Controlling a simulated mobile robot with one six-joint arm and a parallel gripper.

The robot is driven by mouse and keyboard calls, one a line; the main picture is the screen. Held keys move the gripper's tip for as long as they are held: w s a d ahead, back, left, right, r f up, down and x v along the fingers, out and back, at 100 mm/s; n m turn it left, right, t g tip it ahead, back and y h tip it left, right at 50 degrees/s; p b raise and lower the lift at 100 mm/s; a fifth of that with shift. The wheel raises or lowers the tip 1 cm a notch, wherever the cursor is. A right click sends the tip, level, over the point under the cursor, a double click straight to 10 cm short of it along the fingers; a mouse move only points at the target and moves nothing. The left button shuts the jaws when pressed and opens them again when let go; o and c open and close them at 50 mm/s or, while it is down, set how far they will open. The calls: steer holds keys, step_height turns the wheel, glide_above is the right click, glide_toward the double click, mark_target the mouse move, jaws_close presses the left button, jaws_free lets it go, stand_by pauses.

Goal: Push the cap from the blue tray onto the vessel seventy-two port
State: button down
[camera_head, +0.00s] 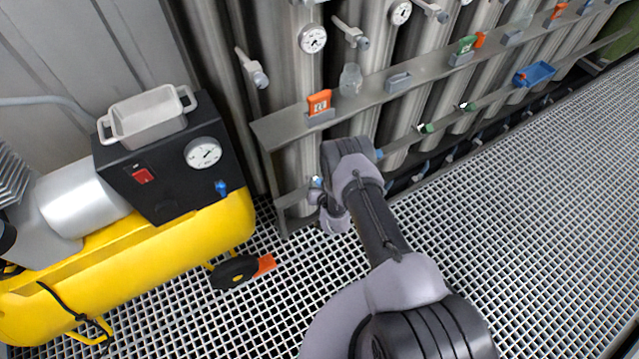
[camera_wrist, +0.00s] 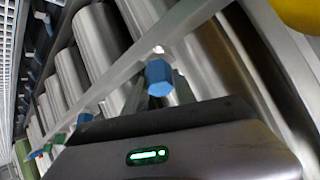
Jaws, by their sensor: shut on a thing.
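In the wrist view a blue hexagonal cap (camera_wrist: 158,74) stands out beyond the dark front edge of my gripper (camera_wrist: 160,94), which is shut on it. The far end of the cap is at a pale port (camera_wrist: 158,50) on the lower rail; I cannot tell whether it is fully seated. In the head view my gripper is mostly hidden behind my wrist, by the left end of the rail, where a small blue-and-white spot (camera_head: 316,182) shows. The orange number tag (camera_head: 319,103) above is hard to read.
Steel vessels (camera_head: 303,165) stand in a row behind the upper shelf (camera_head: 283,124). Another blue cap (camera_head: 378,154) and green ones (camera_head: 425,128) sit along the lower rail. A yellow compressor (camera_head: 190,245) stands at left. The grating floor at right is clear.

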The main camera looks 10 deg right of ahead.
steer(key=shift+w+f, duration=0.15)
steer(key=shift+f, duration=0.2)
steer(key=c, duration=0.9)
jaws_free()
